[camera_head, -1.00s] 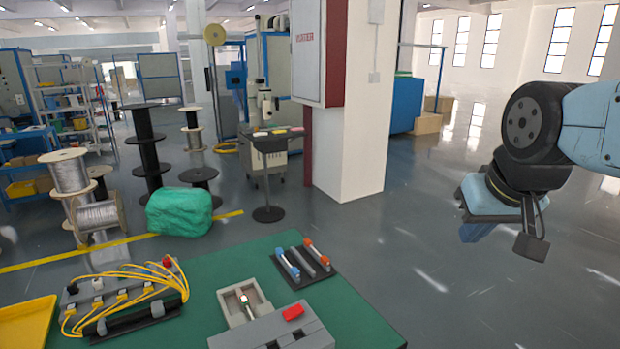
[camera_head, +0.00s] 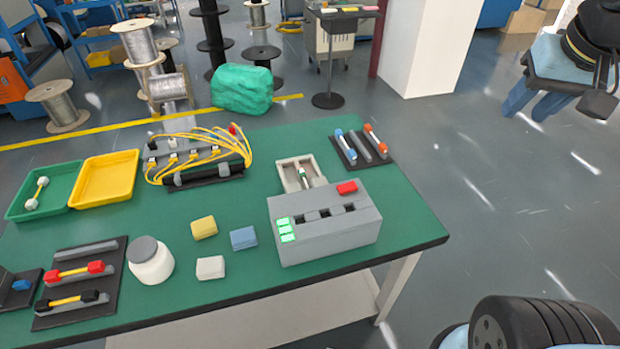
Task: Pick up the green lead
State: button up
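My gripper (camera_head: 528,112) hangs over the floor at the upper right, well apart from the table. Its two blue fingers show a gap with nothing between them. A small lead with a greenish part (camera_head: 304,178) lies in the pale open fixture (camera_head: 284,178) behind the grey machine (camera_head: 340,240); it is too small to be sure of its colour. Another lead, with pale ends and a yellow middle (camera_head: 42,188), lies in the green tray (camera_head: 62,207) at the far left; its ends look whitish. No lead is in my gripper.
The green table (camera_head: 410,230) holds a yellow tray (camera_head: 125,188), a cable rack (camera_head: 205,174), a white jar (camera_head: 152,268) and coloured blocks (camera_head: 204,227). Red and black leads (camera_head: 75,272) lie at front left, blue and orange ones (camera_head: 374,138) at back right.

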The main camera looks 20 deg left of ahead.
jog(key=shift+o, duration=0.9)
jog(key=w+a+f+n+g, duration=0.1)
jog(key=w+a+f, duration=0.1)
jog(key=w+a, duration=0.7)
jog(key=shift+f+n+g+y, duration=0.15)
jog(key=shift+n+g+y, duration=0.15)
jog(key=shift+n, duration=0.1)
jog(key=n+g+h, duration=0.1)
jog(key=n+g, duration=0.2)
jog(key=n, duration=0.1)
send_over(302, 173)
notch_tip(302, 173, down, 28)
jog(key=shift+s+f, duration=0.15)
jog(key=shift+w+f, duration=0.15)
jog(key=shift+f, duration=1.2)
jog(key=shift+w+f, duration=0.1)
jog(key=shift+f, duration=1.25)
jog(key=shift+c, duration=0.4)
grip_shut()
